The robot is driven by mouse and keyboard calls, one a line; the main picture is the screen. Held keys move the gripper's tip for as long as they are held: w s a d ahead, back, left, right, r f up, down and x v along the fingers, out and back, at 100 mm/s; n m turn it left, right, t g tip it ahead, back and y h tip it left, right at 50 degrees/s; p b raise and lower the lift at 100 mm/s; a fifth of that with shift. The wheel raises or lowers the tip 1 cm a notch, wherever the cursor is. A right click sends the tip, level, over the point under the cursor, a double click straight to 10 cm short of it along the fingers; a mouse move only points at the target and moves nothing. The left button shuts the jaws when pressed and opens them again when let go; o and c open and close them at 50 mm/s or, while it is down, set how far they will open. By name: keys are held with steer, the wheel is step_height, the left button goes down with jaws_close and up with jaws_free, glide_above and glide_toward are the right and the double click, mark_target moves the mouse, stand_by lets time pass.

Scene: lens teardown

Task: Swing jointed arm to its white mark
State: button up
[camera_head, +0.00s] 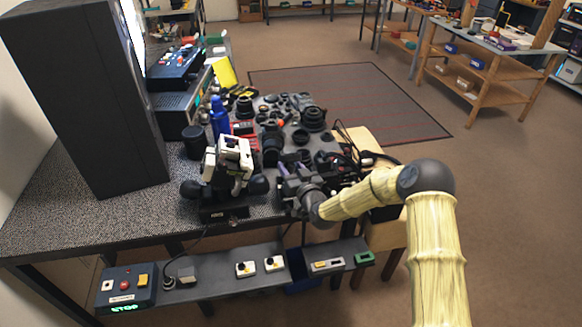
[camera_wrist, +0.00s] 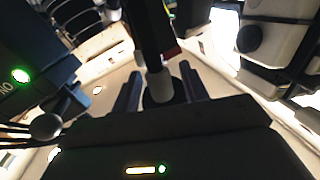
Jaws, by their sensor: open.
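A black-and-white jointed device (camera_head: 232,155) stands on a dark base (camera_head: 222,213) at the table's front edge, with round black knobs at its sides. It is probably the jointed arm, but I cannot be sure. My gripper (camera_head: 284,180) is just to its right at the table edge. In the wrist view, my open gripper (camera_wrist: 160,84) has a dark bar (camera_wrist: 150,32) running down between or just beyond its fingers, ending in a pale rounded part. I cannot tell whether the fingers touch it. A white mark cannot be made out clearly.
Many black lens parts (camera_head: 300,112), a blue bottle (camera_head: 219,118) and a tall dark cabinet (camera_head: 85,90) crowd the table. A low shelf (camera_head: 205,275) with a button box (camera_head: 126,287) runs below the front edge. Open floor lies to the right.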

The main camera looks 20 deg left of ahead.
steer(key=shift+w, duration=0.1)
jaws_close()
